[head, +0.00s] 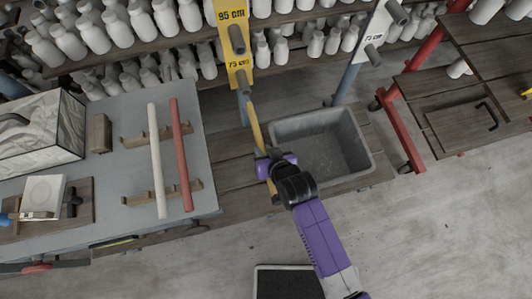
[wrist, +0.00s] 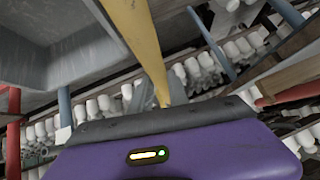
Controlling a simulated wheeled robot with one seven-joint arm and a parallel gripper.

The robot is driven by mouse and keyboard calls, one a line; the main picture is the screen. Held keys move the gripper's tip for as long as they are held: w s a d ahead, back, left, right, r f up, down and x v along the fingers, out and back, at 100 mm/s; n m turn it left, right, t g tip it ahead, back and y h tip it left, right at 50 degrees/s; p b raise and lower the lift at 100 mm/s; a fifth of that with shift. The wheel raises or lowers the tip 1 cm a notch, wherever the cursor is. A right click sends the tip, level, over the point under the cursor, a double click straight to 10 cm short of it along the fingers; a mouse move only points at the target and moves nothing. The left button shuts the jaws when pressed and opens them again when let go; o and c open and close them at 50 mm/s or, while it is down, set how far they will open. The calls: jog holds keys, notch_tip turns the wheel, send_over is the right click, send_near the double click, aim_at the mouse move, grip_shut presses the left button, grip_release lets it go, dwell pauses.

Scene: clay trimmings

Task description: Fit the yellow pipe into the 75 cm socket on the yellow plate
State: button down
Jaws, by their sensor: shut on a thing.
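The yellow plate (head: 231,52) stands upright at the top middle of the head view, marked 95 cm above and 75 cm below. A dark grey socket (head: 237,40) sticks out at the 95 cm mark, and the 75 cm socket (head: 243,88) at the lower one. My gripper (head: 268,166) is shut on the yellow pipe (head: 255,125). The pipe's far end appears close to the lower socket; I cannot tell whether it is inside.
A grey bin (head: 365,158) stands right of the pipe on a low wooden shelf. A white plate (head: 378,35) with sockets is further right. The table (head: 95,180) at left holds a white pipe (head: 157,165) and a red pipe (head: 181,155) on wooden rests. Shelves of white bottles are behind.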

aim_at(252, 114)
jog(key=shift+w+a+b, duration=0.25)
jog(key=shift+w, duration=0.6)
jog(key=shift+w+a+b, duration=0.2)
jog(key=shift+w+a, duration=0.05)
jog(key=shift+w, duration=0.55)
jog(key=shift+w+r+p, duration=0.1)
jog(key=shift+p, duration=0.2)
dwell(0.5)
jog(key=shift+w+a+b, duration=0.45)
jog(key=shift+w+b, duration=0.35)
jog(key=shift+w, duration=0.8)
jog(key=shift+w+a+b, duration=0.5)
jog(key=shift+w+b, duration=0.25)
jog(key=shift+w, duration=0.85)
jog(key=shift+w+a+b, duration=0.45)
jog(key=shift+w+b, duration=0.35)
jog(key=shift+w, duration=0.8)
jog(key=c, duration=1.2)
grip_release()
